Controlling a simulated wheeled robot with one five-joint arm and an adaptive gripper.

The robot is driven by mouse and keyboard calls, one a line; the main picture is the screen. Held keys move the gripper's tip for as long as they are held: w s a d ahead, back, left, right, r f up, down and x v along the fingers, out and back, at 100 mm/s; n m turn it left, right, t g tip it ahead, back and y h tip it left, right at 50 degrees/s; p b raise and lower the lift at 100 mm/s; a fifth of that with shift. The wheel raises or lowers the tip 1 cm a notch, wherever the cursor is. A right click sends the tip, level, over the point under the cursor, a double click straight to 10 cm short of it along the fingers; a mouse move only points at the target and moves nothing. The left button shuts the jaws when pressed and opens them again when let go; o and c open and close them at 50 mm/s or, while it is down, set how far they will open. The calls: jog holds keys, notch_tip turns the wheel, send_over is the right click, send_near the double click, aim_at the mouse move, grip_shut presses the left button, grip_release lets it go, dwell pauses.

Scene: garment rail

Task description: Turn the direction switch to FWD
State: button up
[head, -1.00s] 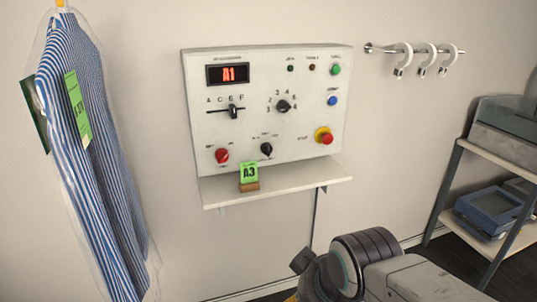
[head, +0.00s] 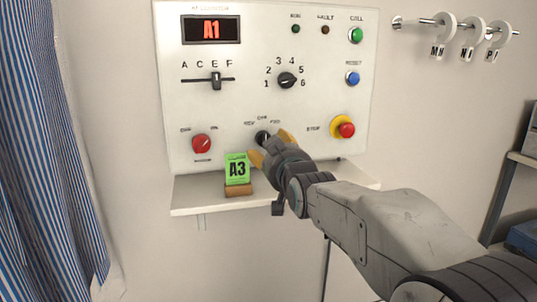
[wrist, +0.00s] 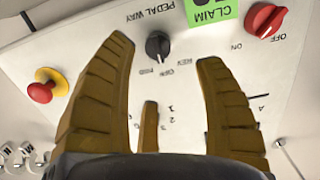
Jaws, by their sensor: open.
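The direction switch (head: 262,137) is a small black rotary knob low in the middle of the white control panel, with small labels above it. It also shows in the wrist view (wrist: 157,46), framed between the fingertips, but I cannot tell whether they touch it. I cannot read surely which label its pointer faces. My gripper (head: 273,147) has yellow-brown fingers and is at the panel's lower middle, partly covering the knob. In the wrist view my gripper (wrist: 164,52) is open, its fingers spread apart, with nothing held.
A red on/off knob (head: 202,144) is left of the switch, and a red stop button (head: 346,130) is right. A striped garment (head: 45,150) hangs at left.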

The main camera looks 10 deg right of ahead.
aim_at(265, 138)
jog(key=shift+t, duration=0.4)
jog(key=shift+w+d+r, duration=0.1)
jog(key=shift+w, duration=2.25)
jog(key=shift+w+d, duration=0.1)
jog(key=shift+w, duration=2.25)
jog(key=shift+c, duration=0.3)
jog(key=c, duration=0.6)
jog(key=shift+r, duration=0.15)
jog(key=c, duration=0.5)
jog(key=shift+c, duration=0.2)
